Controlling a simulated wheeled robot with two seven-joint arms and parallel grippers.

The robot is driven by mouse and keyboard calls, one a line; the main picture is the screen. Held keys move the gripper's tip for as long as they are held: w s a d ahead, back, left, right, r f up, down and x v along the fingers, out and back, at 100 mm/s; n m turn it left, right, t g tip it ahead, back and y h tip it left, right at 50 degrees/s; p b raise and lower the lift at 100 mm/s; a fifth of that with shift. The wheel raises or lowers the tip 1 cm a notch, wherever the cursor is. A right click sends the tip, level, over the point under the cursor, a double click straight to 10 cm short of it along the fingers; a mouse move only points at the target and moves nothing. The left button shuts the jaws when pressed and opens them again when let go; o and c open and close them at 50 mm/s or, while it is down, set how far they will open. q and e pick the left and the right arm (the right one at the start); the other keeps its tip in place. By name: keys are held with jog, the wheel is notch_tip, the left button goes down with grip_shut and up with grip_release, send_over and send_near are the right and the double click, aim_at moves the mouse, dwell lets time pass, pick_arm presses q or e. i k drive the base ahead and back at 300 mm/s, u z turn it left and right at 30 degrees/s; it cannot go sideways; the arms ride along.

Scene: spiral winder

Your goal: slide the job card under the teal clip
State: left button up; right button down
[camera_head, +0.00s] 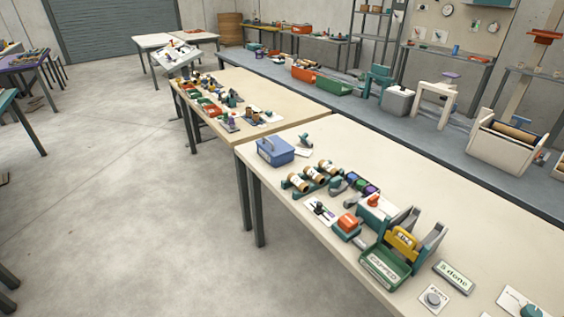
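Neither of my grippers is in view. I cannot tell for certain which item is the job card or the teal clip. On the near table (460,210), a small teal piece (305,140) stands near the back left, with a small pale flat piece beside it. Another teal piece (531,311) sits on a white card at the bottom right, partly cut off by the frame edge. A white card with dark marks (319,211) lies near the table's left edge. The pieces are too small to tell whether any is a clip.
The near table also holds a blue box (275,149), a row of spools, a green tray (386,267), a yellow block (404,239) and a "5 done" sign (453,277). Its back right surface is clear. A second cluttered table (285,97) stands beyond; open floor lies left.

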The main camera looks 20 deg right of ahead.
aim_at(302, 153)
jog(key=u, duration=0.35)
jog(key=k, duration=0.4)
jog(key=u, duration=0.9)
jog(key=i, duration=1.6)
jog(key=z, duration=0.25)
jog(key=i, duration=1)
jog(key=z, duration=1.6)
jog(key=i, duration=0.65)
jog(key=z, duration=0.6)
